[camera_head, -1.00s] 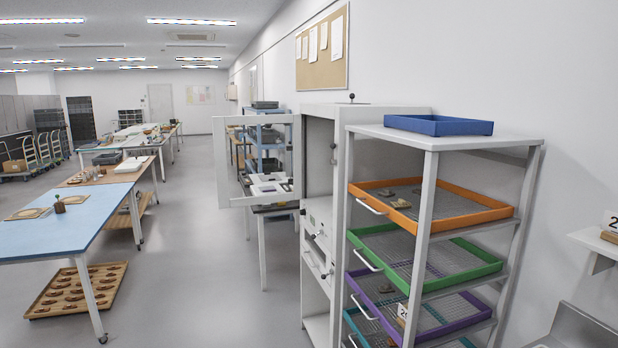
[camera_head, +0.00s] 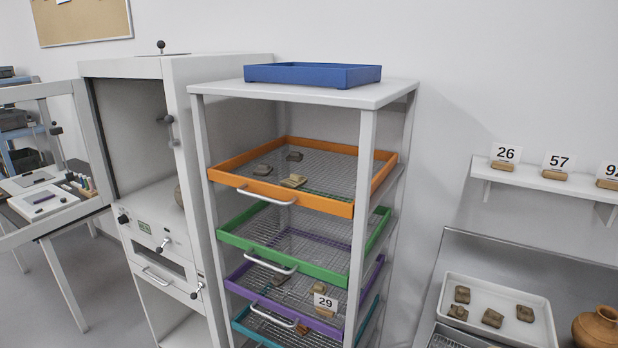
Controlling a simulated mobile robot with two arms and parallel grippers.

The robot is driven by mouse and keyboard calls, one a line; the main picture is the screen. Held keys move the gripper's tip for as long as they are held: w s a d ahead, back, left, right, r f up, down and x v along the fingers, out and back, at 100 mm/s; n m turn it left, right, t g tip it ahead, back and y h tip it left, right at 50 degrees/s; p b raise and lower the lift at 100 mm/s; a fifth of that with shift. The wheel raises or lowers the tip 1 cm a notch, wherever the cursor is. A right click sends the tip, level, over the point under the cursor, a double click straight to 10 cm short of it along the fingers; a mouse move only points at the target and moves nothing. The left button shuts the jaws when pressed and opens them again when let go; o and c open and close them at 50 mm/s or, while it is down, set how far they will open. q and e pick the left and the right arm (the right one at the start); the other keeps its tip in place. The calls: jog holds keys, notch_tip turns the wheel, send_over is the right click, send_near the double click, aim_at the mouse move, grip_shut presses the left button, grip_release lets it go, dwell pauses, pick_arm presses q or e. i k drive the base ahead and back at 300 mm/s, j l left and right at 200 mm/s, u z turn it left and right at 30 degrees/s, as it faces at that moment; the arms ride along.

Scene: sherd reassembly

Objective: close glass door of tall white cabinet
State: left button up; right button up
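The tall white cabinet (camera_head: 207,72) stands left of centre, its upper compartment open at the front. Its glass door (camera_head: 92,138) has a white frame and swings out to the left, standing wide open. A small dark knob (camera_head: 56,130) shows on the door. A grey latch (camera_head: 170,130) sits on the cabinet's right front edge. Neither of my grippers is in view.
A white rack (camera_head: 366,150) with orange, green, purple and teal mesh trays stands right beside the cabinet, a blue tray (camera_head: 312,75) on top. Further right are a wall shelf (camera_head: 536,179) with number cards and a white tray (camera_head: 455,328) of sherds. A table stands behind the door.

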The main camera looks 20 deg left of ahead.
aim_at(76, 86)
jog(key=j+z, duration=0.1)
jog(key=j, duration=0.55)
jog(key=j+z, duration=0.1)
jog(key=j, duration=0.6)
jog(key=j+z, duration=0.1)
jog(key=j, duration=0.55)
jog(key=j+z, duration=0.1)
jog(key=j, duration=0.55)
jog(key=k+j+z, duration=0.1)
jog(key=j, duration=0.55)
jog(key=k+j+z, duration=0.1)
jog(key=j, duration=0.55)
